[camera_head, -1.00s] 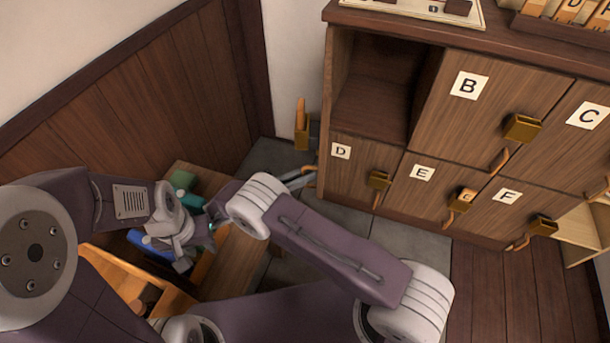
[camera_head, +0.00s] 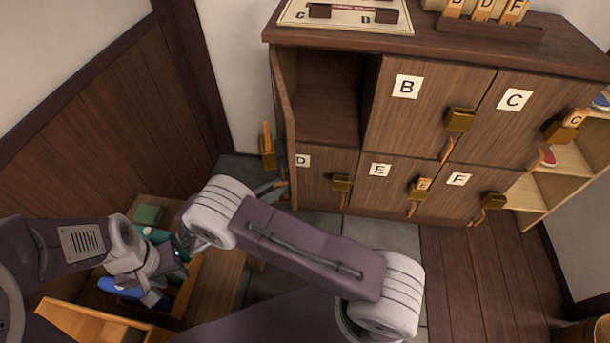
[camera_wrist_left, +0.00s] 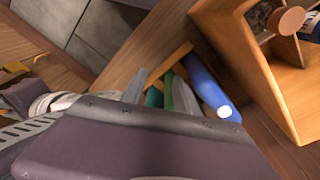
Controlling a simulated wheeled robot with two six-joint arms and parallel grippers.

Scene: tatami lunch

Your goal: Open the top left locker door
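The top left locker (camera_head: 330,95) is open and its inside looks empty. Its door (camera_head: 283,105) is swung out to the left and seen nearly edge-on, with a brass lock and key (camera_head: 267,150) on its outer face. My right gripper (camera_head: 270,187) is by the lower part of this door, near its handle, partly hidden behind my right arm. I cannot tell whether it touches the handle or is shut. My left gripper (camera_head: 150,292) is low at the left, away from the lockers. In the left wrist view its fingers (camera_wrist_left: 160,90) are apart and empty.
Doors B (camera_head: 415,105), C (camera_head: 510,125), D (camera_head: 312,180), E (camera_head: 375,190) and F (camera_head: 455,200) are closed. A wooden crate (camera_wrist_left: 285,85) and a blue bottle (camera_wrist_left: 208,85) are below my left gripper. Open floor lies at the right (camera_head: 460,280).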

